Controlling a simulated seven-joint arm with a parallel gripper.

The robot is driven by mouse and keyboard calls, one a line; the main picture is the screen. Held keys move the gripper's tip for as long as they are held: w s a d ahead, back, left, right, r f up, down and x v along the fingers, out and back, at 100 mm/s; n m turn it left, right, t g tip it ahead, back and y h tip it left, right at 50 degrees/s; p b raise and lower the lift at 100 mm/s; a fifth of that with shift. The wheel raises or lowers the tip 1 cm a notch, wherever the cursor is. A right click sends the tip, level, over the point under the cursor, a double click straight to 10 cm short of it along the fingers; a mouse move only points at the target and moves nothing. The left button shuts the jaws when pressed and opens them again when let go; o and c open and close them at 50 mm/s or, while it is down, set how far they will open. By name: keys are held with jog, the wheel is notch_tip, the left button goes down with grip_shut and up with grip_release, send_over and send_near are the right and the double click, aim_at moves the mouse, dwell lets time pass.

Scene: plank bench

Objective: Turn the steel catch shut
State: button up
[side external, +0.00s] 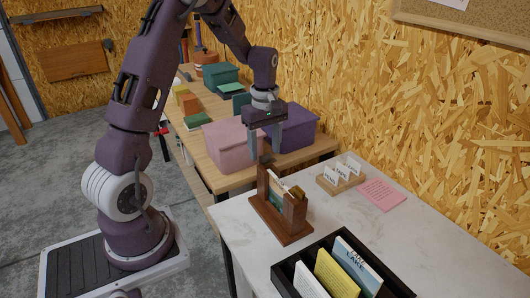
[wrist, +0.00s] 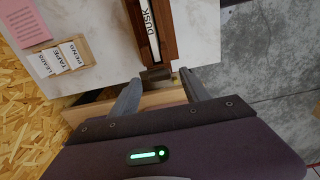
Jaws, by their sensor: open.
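A brown wooden stand (side external: 282,222) with upright posts stands on the pale bench top and holds a white card or book. In the wrist view the stand (wrist: 168,30) shows from above, with "DUSK" on the white piece. A small dark block (side external: 266,160) tops its far post; it also shows in the wrist view (wrist: 157,73). I cannot tell for sure that this block is the steel catch, nor how it is turned. My gripper (side external: 265,156) is open and points down close to this block. In the wrist view its fingertips (wrist: 159,78) lie either side of the block, apart from it.
A pink box (side external: 232,146) and a purple box (side external: 292,132) stand behind on the wooden bench. A card rack (side external: 341,180) and a pink note (side external: 381,194) lie right of the stand. A black tray (side external: 394,284) with books is in front. The bench top at right is clear.

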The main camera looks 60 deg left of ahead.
jog(key=shift+f, duration=0.85)
grip_shut()
jog(key=shift+m, duration=0.3)
jog(key=m, duration=0.3)
jog(key=shift+m, duration=0.3)
jog(key=m, duration=0.4)
jog(key=shift+m, duration=0.3)
jog(key=m, duration=0.4)
jog(key=shift+r+m, duration=0.1)
jog(key=shift+m, duration=2.3)
jog(key=shift+w, duration=0.1)
